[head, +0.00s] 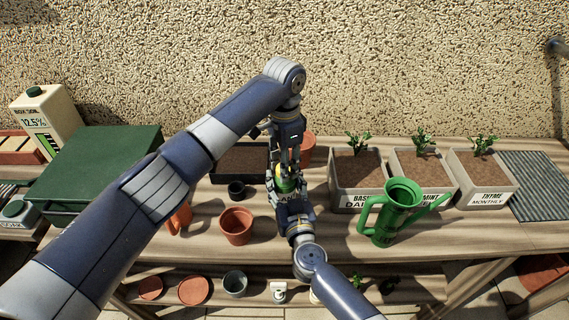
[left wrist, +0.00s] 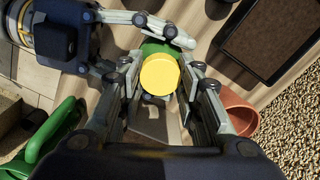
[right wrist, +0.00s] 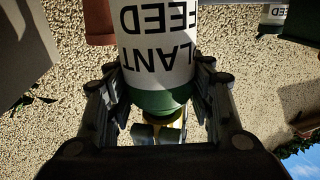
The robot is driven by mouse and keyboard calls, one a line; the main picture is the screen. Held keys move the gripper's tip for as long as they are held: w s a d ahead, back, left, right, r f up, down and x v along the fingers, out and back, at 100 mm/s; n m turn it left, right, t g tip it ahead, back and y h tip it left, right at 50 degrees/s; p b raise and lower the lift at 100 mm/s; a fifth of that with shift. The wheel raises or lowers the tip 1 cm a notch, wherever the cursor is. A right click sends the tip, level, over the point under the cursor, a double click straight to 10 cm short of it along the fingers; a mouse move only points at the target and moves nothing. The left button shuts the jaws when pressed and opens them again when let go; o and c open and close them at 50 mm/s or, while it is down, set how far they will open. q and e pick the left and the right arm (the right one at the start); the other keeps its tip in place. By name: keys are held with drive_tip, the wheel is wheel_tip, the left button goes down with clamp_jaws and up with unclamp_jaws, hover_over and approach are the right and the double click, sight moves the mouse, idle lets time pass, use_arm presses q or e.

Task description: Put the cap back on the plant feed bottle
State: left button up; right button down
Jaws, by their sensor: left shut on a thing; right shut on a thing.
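The plant feed bottle (right wrist: 160,45) has a white label and a green shoulder. It shows upside down in the right wrist view and partly in the head view (head: 286,185). My right gripper (head: 289,200) is shut around the bottle. The yellow cap (left wrist: 159,75) is between the fingers of my left gripper (head: 285,165), which is shut on it from above. The cap is in line with the bottle's top, with green showing just behind it in the left wrist view. The fingers hide the neck, so I cannot tell whether the cap is seated.
A green watering can (head: 399,208) and planters (head: 357,170) stand right. A dark soil tray (head: 232,161) lies behind. A green box (head: 95,165) is far left.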

use_arm(q)
drive_tip(key=m, duration=1.5)
drive_tip(key=o, duration=1.2)
drive_tip(key=shift+o, duration=0.2)
wheel_tip(320, 180, up, 12)
use_arm(e)
drive_tip(key=c, duration=0.7)
unclamp_jaws()
